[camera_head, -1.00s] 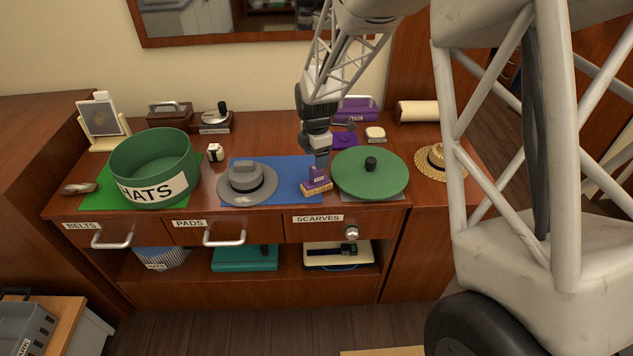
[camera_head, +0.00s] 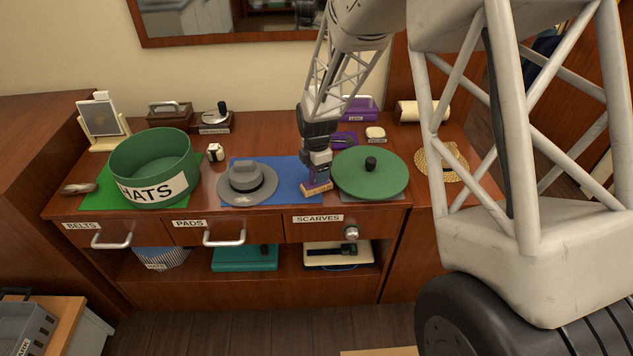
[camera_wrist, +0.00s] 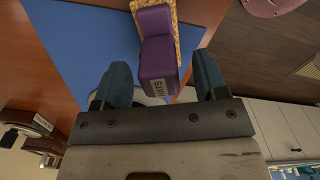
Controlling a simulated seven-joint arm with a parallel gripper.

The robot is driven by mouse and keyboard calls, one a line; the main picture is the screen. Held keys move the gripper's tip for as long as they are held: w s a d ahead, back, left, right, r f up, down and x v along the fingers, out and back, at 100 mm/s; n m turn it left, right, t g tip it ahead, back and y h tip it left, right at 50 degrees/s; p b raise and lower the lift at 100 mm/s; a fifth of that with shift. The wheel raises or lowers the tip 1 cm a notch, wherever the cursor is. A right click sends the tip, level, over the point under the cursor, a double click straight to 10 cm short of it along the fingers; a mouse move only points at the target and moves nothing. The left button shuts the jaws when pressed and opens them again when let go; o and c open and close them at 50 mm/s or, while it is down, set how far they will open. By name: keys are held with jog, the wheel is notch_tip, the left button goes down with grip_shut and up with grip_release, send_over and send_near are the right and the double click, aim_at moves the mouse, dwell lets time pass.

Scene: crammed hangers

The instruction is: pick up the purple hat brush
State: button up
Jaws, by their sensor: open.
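The purple hat brush (camera_wrist: 157,56) has a purple block handle labelled "HATS" and a tan bristle base. It stands at the right front of the blue mat, near the counter's front edge. Its bristle base (camera_head: 317,189) shows in the head view, while my gripper (camera_head: 316,172) covers most of the handle from above. In the wrist view, my gripper (camera_wrist: 162,84) is open, with one dark finger on each side of the purple handle. A gap shows on both sides, so the fingers appear not to touch it.
A green round lid (camera_head: 372,180) with a dark knob lies just right of the brush. A grey hat (camera_head: 247,183) lies to the left on the blue mat (camera_head: 287,181). The green "HATS" box (camera_head: 153,162) stands farther left. A straw hat (camera_head: 436,165) is at the right.

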jog(key=shift+f, duration=0.8)
jog(key=c, duration=1.1)
jog(key=shift+r, duration=0.15)
jog(key=shift+c, duration=0.2)
jog(key=shift+r, duration=1.4)
jog(key=shift+s+r, duration=0.2)
jog(key=shift+r, duration=0.1)
jog(key=s+d+r, duration=0.1)
jog(key=s+d, duration=0.2)
jog(key=s, duration=1.2)
jog(key=shift+s+r, duration=0.15)
